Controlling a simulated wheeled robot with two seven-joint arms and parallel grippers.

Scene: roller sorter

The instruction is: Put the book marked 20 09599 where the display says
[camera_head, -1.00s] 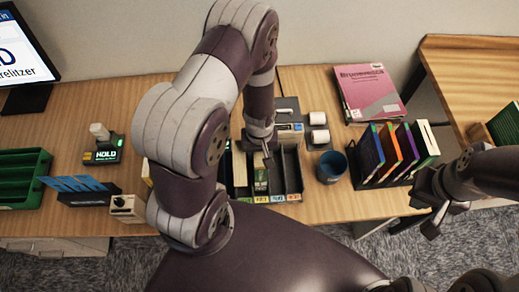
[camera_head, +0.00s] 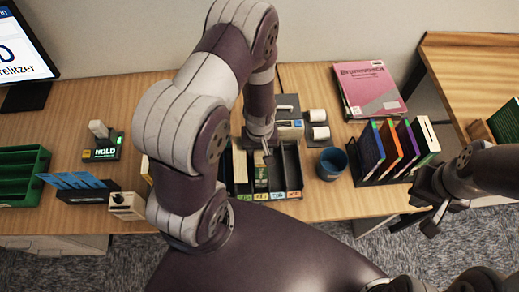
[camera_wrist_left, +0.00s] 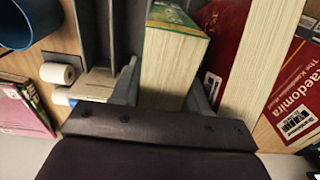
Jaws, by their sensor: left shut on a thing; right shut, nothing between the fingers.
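My left gripper (camera_head: 262,148) points down into the black sorter (camera_head: 292,168), which has several slots with coloured labels on its front. In the left wrist view its fingers (camera_wrist_left: 163,92) are shut on a thick book (camera_wrist_left: 172,62) with cream page edges and a green cover. This book stands in a sorter slot in the head view (camera_head: 261,178); its number is not readable, so I cannot tell if it is 20 09599. The small display (camera_head: 104,150) at left reads HOLD. My right gripper (camera_head: 432,222) is shut and empty at the right, beyond the table's front edge.
A blue cup (camera_head: 331,164) and a black rack (camera_head: 384,178) of several books stand right of the sorter. Pink books (camera_head: 368,90) lie behind. A green tray (camera_head: 22,178) and blue cards (camera_head: 75,181) are at left. A red book (camera_wrist_left: 292,98) lies beside the held book.

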